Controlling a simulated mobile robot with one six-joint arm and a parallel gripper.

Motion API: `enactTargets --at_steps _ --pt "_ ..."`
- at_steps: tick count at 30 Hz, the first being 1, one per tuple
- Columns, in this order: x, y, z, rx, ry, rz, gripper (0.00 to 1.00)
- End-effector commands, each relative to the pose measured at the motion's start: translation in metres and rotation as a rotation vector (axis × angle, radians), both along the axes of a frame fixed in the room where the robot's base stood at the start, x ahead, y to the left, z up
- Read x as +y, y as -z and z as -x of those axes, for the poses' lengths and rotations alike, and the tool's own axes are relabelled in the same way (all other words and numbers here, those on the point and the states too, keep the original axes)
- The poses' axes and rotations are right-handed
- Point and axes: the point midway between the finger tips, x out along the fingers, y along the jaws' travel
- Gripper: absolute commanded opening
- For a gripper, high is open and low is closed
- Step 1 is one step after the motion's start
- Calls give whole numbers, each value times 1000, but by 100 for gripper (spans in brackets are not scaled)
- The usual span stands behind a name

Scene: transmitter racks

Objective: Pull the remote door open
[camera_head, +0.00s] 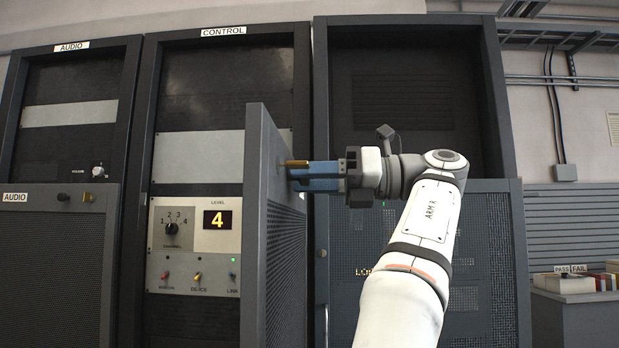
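A grey door (257,215) with a perforated outer face stands swung out from the CONTROL rack (222,75), nearly edge-on to me. No "remote" label is readable on it. A brass knob (297,163) sticks out from its right-hand face near the top. My gripper (303,177) reaches in from the right, with its blue fingers at that face, just below the brass knob. The fingertips are close to the door; whether they grip a handle there is hidden.
The open rack shows a control panel (196,245) with a dial and display reading 4. The AUDIO rack's door (50,265) is shut on the left. Another rack's grey door (490,255) stands behind my arm.

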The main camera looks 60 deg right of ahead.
Motion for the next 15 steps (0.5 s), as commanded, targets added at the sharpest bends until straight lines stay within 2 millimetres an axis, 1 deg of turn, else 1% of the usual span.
enactTargets --at_steps 1,3,11,15 --pt "1 -1 0 0 0 1 43" --pt "1 -1 0 -2 -1 1 48" --pt "1 -2 0 -5 0 2 48" --pt "-2 -2 4 -5 2 2 48"
